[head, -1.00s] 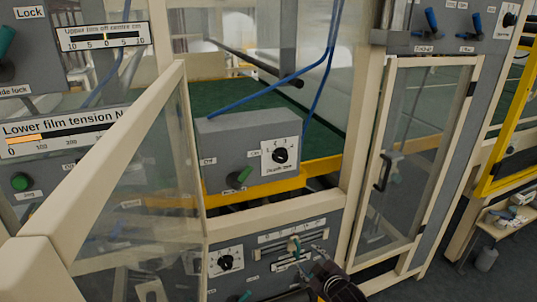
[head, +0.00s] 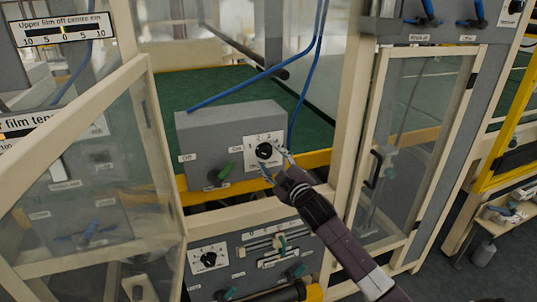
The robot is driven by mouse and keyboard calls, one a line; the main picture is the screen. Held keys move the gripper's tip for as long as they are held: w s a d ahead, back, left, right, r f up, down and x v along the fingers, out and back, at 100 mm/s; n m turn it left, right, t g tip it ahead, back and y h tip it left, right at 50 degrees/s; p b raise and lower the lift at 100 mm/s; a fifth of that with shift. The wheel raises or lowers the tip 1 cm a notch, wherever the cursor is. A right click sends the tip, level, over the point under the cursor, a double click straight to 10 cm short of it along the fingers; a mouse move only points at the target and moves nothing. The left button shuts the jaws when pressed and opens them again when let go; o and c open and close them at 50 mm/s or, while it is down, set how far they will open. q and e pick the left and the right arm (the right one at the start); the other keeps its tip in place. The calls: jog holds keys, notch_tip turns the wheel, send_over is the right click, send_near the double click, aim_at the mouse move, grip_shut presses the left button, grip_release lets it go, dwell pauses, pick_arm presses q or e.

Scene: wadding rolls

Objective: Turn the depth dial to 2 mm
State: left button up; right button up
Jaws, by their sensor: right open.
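The depth dial (head: 264,151) is a black round knob on a white numbered plate, on the front of a grey control box (head: 235,122). The plate shows small numbers around the knob, but the pointer's exact setting is too small to read. My right gripper (head: 276,164) is open, with its thin fingertips at the lower and right edges of the plate, close around the dial. I cannot tell whether the fingers touch the knob. My left gripper does not show.
A green-handled switch (head: 226,171) sits left of the dial on the same box. Blue cables (head: 262,78) hang above and behind it. An open clear door (head: 85,180) stands at left, and a framed glass door (head: 415,130) at right. A second dial (head: 208,259) is on the lower panel.

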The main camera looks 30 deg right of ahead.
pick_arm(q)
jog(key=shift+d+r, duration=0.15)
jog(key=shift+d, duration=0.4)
pick_arm(e)
jog(key=shift+w, duration=0.75)
jog(key=shift+d, duration=0.1)
jog(key=c, duration=1.2)
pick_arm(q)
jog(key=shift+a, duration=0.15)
pick_arm(e)
jog(key=shift+o, duration=0.2)
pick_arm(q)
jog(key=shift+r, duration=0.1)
pick_arm(e)
jog(key=shift+m, duration=0.4)
jog(key=m, duration=0.2)
jog(key=shift+m+p, duration=0.3)
jog(key=shift+p, duration=0.1)
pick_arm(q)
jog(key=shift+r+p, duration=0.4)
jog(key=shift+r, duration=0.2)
pick_arm(e)
jog(key=shift+f+m, duration=0.1)
jog(key=shift+m, duration=2.2)
jog(key=shift+t, duration=0.3)
